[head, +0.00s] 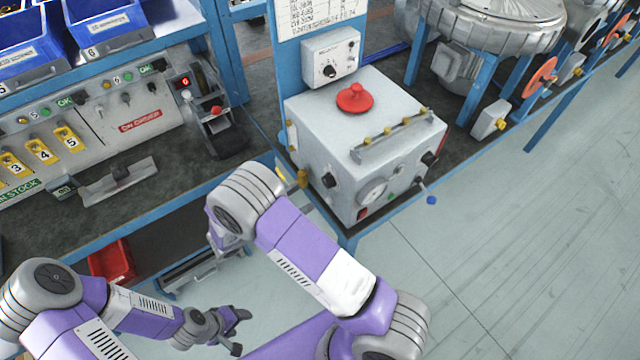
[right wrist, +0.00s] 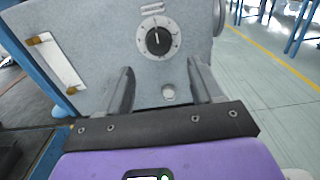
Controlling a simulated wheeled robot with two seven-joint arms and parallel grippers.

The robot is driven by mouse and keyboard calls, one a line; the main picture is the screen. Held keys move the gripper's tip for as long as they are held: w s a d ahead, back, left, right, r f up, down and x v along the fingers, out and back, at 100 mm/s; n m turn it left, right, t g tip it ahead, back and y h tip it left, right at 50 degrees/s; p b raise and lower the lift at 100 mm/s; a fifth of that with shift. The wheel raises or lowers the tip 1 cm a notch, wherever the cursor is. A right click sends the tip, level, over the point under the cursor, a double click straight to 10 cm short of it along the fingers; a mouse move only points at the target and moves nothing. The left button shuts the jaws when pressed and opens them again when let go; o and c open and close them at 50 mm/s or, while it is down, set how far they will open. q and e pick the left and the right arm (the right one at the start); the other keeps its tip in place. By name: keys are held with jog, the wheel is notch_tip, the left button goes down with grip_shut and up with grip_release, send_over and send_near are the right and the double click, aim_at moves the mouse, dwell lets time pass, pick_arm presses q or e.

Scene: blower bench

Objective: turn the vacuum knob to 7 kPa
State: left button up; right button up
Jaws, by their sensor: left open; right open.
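In the right wrist view a round black knob (right wrist: 158,40) with a white pointer mark sits on a pale dial on the grey box's face. Its pointer is roughly upward; the scale and label are too small to read. My right gripper (right wrist: 158,84) is open and empty, its fingers apart below the knob and not around it. In the head view the black knob (head: 329,180) shows on the left front face of the grey box (head: 318,120); my arm hides the right gripper there. My left gripper (head: 238,331) is open and empty, low and away from the box.
A gauge (head: 373,192) and a red mushroom-shaped part (head: 355,98) are on the grey box. A small control box (head: 331,58) with another black knob stands behind it. A panel with yellow number tags (head: 42,151) is left. A red bin (head: 112,262) is below the bench.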

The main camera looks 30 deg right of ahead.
aim_at(325, 183)
jog(key=d, duration=0.7)
jog(key=shift+w+d+r, duration=0.15)
jog(key=shift+w, duration=0.2)
jog(key=c, duration=1)
jog(key=shift+c, duration=0.2)
